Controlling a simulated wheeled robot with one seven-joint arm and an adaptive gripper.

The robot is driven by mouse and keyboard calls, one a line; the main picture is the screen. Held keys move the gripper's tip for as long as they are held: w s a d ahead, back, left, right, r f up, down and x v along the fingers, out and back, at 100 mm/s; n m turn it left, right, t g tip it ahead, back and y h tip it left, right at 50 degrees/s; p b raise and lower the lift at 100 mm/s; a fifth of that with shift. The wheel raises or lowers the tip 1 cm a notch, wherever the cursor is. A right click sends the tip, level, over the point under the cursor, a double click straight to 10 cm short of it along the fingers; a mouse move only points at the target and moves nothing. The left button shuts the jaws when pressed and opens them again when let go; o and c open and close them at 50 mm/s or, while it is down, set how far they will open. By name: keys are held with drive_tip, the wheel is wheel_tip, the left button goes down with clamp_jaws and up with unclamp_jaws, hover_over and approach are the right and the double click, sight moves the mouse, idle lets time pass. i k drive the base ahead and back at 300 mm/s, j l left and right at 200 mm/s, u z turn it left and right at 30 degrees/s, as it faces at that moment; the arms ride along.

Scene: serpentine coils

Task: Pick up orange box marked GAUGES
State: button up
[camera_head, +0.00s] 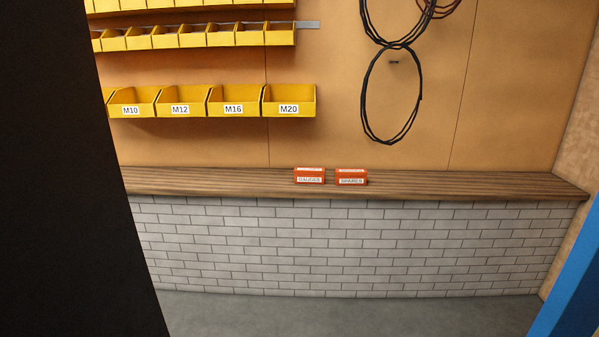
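The orange box marked GAUGES (309,175) sits on a brown wooden ledge (220,184) that tops a low white brick wall. Its white label faces me, and a pale marking shows on its top. A similar orange box marked SPARES (351,177) sits just to its right, with a small gap between them. Both boxes rest upright and uncovered. My gripper is not in view.
Yellow bins, among them M20 (289,101), hang on the tan panel above the ledge at left. Black cable coils (391,95) hang at right. A dark upright shape (70,180) blocks the left side. A blue surface (570,280) stands at lower right. Grey floor (350,315) is clear.

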sight(302, 175)
drive_tip(key=i+j, duration=0.1)
drive_tip(key=i, duration=3.95)
drive_tip(key=l+z, duration=0.05)
drive_tip(key=l, duration=0.05)
